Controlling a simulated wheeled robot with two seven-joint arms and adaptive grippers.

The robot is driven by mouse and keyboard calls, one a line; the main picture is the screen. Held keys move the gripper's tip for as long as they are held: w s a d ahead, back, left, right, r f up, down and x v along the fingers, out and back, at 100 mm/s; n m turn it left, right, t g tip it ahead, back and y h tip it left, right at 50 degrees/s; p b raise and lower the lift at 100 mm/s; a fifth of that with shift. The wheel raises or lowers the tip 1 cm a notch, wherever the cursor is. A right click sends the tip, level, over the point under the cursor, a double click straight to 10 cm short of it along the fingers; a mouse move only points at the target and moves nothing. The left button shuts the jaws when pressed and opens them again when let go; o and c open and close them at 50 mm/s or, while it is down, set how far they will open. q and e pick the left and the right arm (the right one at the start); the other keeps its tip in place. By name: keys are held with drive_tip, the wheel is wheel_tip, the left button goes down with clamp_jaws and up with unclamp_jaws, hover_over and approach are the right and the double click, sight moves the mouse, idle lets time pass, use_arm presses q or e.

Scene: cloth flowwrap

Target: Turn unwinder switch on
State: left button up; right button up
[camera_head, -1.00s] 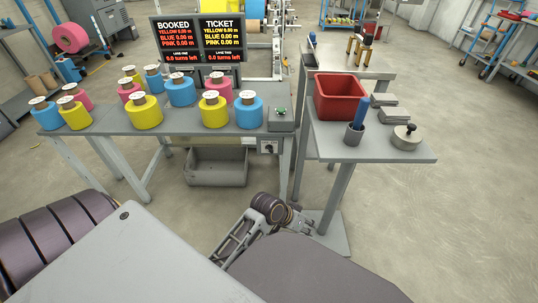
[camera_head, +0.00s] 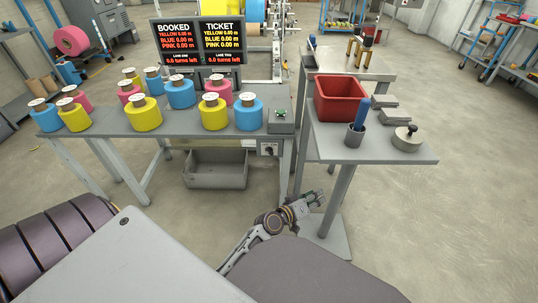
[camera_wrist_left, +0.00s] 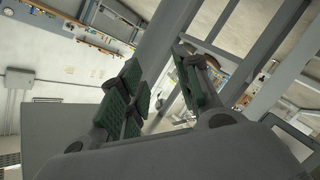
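A small switch box with a dark knob (camera_head: 268,149) is fixed under the front edge of the spool table, beside its right leg. It looks like the unwinder switch; its on or off position is too small to read. My left gripper (camera_head: 316,197) is below and to the right of the switch, in front of the table legs and apart from them. Its fingers point to the right. In the left wrist view, its green-padded fingers (camera_wrist_left: 160,85) stand apart with nothing between the pads. My right gripper is not in view.
A box with a green button (camera_head: 281,115) stands on the spool table (camera_head: 190,122) near several coloured spools. A grey bin (camera_head: 216,170) lies beneath. The side table (camera_head: 330,150) carries a red bin (camera_head: 340,97). A display (camera_head: 198,42) reads 6.0 turns left for both lanes.

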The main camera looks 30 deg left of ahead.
use_arm(q)
drive_tip(key=a+n+t+y, duration=0.2)
drive_tip(key=a+n+y, duration=0.45)
drive_tip(key=a, duration=0.35)
drive_tip(key=n+g+y, duration=0.1)
drive_tip(key=n+y, duration=0.2)
drive_tip(key=y, duration=0.5)
approach(269, 153)
drive_tip(key=v, duration=0.4)
drive_tip(key=shift+r, duration=0.2)
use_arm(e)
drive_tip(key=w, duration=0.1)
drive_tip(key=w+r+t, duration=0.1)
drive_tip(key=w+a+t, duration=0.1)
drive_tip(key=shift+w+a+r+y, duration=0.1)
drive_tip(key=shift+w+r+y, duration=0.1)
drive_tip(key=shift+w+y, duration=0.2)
use_arm(q)
drive_tip(key=shift+w, duration=0.1)
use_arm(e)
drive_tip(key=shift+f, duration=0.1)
